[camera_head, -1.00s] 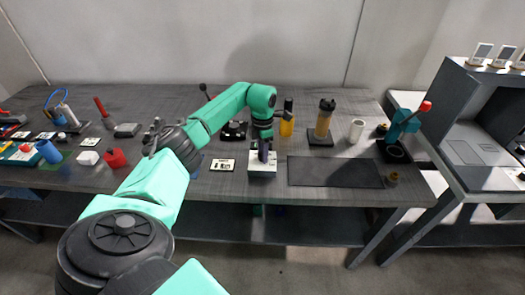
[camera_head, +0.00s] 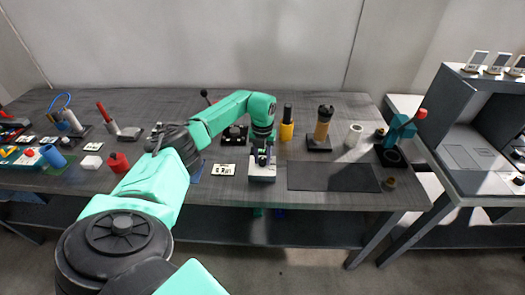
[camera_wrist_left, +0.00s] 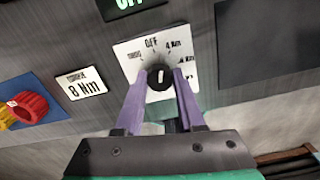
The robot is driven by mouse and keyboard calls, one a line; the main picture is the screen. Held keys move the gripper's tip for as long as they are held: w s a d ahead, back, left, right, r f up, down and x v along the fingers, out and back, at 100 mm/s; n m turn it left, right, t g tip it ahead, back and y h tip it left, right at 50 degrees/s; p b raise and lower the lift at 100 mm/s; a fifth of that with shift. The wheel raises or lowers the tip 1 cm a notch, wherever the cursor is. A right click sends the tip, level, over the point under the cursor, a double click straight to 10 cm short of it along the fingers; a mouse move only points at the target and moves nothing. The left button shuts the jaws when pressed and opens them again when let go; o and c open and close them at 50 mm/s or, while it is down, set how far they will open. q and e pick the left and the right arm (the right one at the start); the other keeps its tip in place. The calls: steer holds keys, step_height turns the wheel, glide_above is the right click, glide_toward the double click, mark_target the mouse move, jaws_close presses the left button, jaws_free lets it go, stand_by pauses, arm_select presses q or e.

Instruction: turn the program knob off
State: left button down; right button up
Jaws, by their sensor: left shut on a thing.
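The program knob (camera_wrist_left: 160,77) is a round black knob with a white pointer line, on a white dial plate (camera_wrist_left: 131,54) marked OFF at its top and "4 Nm" at the upper right. The pointer line stands close to upright in the left wrist view, roughly toward the OFF side. My left gripper (camera_wrist_left: 161,74) has its purple fingers on both sides of the knob and is shut on it. In the head view my left gripper (camera_head: 262,157) is over the white dial box (camera_head: 262,179) near the table's front edge. My right gripper is not in view.
A card reading "8 Nm" (camera_wrist_left: 81,85) lies left of the dial. A dark display with green letters (camera_wrist_left: 127,7) is behind it. A dark mat (camera_head: 333,177) lies to the right. A yellow-handled tool (camera_head: 287,124) and an amber-and-black cylinder (camera_head: 322,125) stand farther back.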

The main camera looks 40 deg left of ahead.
mark_target(262, 159)
arm_select(q)
steer(key=shift+w+r+n+p, duration=0.1)
steer(key=shift+n+p, duration=0.45)
steer(key=shift+n, duration=1.45)
steer(key=c, duration=0.5)
jaws_free()
step_height(262, 159, up, 14)
steer(key=shift+r+b, duration=0.25)
steer(key=shift+b, duration=0.8)
